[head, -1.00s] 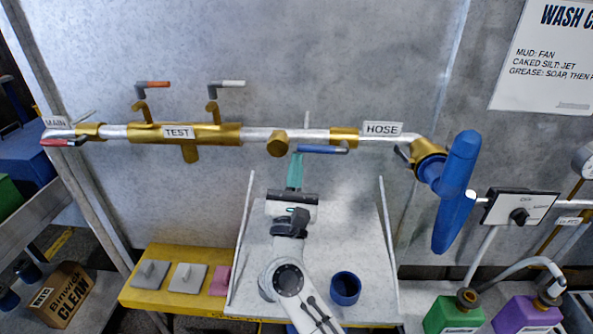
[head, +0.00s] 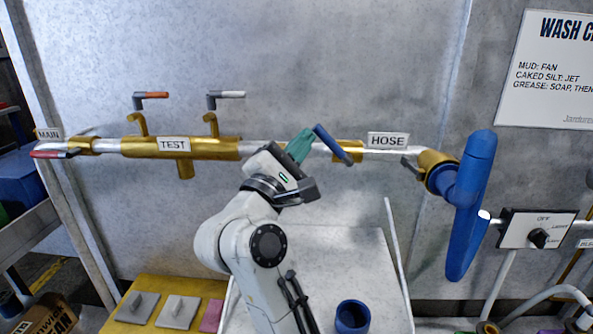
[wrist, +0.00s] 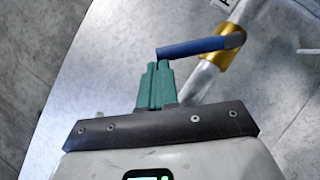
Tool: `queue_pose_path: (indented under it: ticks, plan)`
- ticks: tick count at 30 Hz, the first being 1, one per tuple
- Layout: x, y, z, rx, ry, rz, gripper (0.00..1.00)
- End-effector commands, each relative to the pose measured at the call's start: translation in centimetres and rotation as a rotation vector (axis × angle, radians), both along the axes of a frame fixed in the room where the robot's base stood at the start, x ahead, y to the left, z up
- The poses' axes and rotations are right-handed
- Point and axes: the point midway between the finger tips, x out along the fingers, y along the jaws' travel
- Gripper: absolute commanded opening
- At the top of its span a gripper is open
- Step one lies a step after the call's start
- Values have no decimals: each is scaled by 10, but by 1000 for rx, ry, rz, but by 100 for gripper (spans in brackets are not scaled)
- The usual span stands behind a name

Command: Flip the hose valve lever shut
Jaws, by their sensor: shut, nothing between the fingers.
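The blue hose valve lever (head: 332,143) sits on a brass valve body (head: 350,158) left of the HOSE label (head: 388,140). It slants across the pale pipe, its free end up and to the left. My gripper (head: 308,136) has teal fingers, closed together and empty, just left of the lever's free end. In the wrist view, the fingertips (wrist: 158,64) are at the free end of the blue lever (wrist: 200,46), touching or very near it. The brass valve body (wrist: 232,50) shows at the lever's other end. My gripper hides part of the pipe.
The brass TEST assembly (head: 205,149) with orange and white levers lies to the left, beyond it the red MAIN lever (head: 52,154). A blue spray handle (head: 471,205) hangs at right. A blue cup (head: 352,317) stands below.

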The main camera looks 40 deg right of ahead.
Motion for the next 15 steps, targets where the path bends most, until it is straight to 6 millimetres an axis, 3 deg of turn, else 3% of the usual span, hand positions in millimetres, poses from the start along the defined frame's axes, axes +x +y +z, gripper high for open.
queue_pose_path:
  ticks: [15]
  plan:
    - [-23, -23, 30, 340, -344, -2, 0]
